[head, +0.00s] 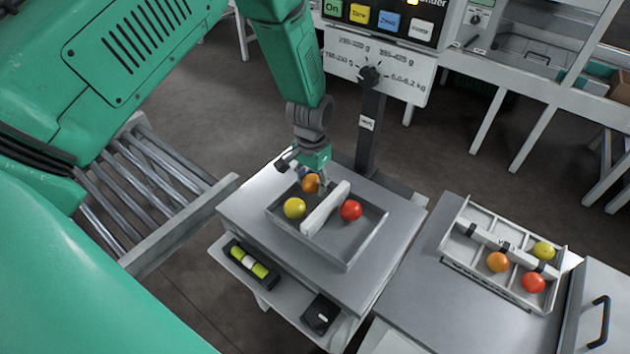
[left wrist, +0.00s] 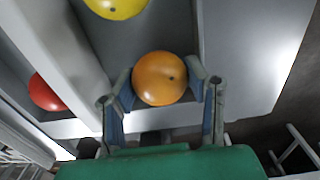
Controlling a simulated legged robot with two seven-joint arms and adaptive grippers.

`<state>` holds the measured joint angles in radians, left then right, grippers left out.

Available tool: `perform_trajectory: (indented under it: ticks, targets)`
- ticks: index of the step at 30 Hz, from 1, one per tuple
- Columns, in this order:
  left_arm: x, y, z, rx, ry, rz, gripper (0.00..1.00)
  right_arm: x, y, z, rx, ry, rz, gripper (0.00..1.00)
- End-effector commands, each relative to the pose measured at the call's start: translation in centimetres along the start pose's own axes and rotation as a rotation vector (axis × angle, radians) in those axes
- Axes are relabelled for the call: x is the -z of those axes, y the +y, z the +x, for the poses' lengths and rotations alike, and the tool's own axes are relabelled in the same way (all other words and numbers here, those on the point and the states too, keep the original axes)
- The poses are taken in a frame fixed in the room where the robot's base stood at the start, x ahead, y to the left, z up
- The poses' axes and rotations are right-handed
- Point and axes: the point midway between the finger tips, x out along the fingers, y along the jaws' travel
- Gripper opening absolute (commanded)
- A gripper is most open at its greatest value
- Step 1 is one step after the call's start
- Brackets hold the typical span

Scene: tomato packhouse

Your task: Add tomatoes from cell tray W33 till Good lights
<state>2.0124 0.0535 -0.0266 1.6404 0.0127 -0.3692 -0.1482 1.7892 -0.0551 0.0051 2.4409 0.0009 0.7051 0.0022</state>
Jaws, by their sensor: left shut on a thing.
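My left gripper (head: 314,178) points down at the back end of the grey scale tray (head: 345,262). It is shut on an orange tomato (head: 310,183), which also shows between the fingers in the left wrist view (left wrist: 160,78). I cannot tell whether this tomato touches the tray floor. A white divider (head: 325,208) splits the tray. A yellow tomato (head: 294,208) lies left of it, on the held tomato's side. A red tomato (head: 351,210) lies right of it. The cell tray (head: 480,279) at right holds an orange, a red and a yellow-green tomato; its label is unreadable. My right gripper is out of view.
A scale display panel (head: 385,18) with buttons stands behind the tray on a post (head: 370,135); its top is cut off, with a yellow glow at the edge. A dial (head: 369,75) sits below. A roller conveyor (head: 150,180) is at left. A lower shelf (head: 283,300) holds small items.

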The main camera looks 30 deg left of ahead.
Motion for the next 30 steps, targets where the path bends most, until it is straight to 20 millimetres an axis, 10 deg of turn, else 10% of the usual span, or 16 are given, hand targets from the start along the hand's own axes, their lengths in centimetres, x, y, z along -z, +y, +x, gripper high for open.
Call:
perform_trajectory:
  ticks: [26, 28, 30]
  targets:
    - [0.02, 0.20, 0.71, 0.002, 0.000, 0.002, 0.28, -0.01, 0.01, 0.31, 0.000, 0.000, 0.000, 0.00]
    - [0.04, 0.26, 0.64, 0.003, 0.000, 0.002, 0.63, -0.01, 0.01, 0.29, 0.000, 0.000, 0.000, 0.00]
    - [0.05, 0.36, 0.58, 0.004, 0.000, 0.002, 0.66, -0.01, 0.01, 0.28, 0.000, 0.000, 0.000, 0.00]
